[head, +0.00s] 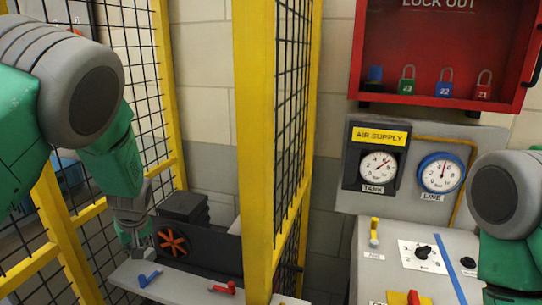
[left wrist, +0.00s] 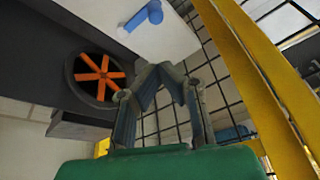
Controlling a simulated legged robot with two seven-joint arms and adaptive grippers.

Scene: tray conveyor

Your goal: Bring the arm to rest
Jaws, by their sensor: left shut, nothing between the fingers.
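My left gripper (head: 137,250) hangs down at the left of the head view, just beside the grey ledge and the dark machine with the orange fan. In the left wrist view my left gripper (left wrist: 160,72) is shut, its fingertips together with nothing between them. The orange fan (left wrist: 98,76) shows to the left of the fingers, and a blue valve handle (left wrist: 140,18) lies beyond the tips, apart from them. My right arm shows at the right edge of the head view; its gripper is out of the picture.
A yellow-framed mesh fence (head: 256,130) stands between the left machine and the control panel. The grey ledge (head: 190,284) carries a blue handle (head: 149,278) and a red handle (head: 222,288). A red lockout box (head: 440,98) with padlocks hangs above two gauges (head: 378,165).

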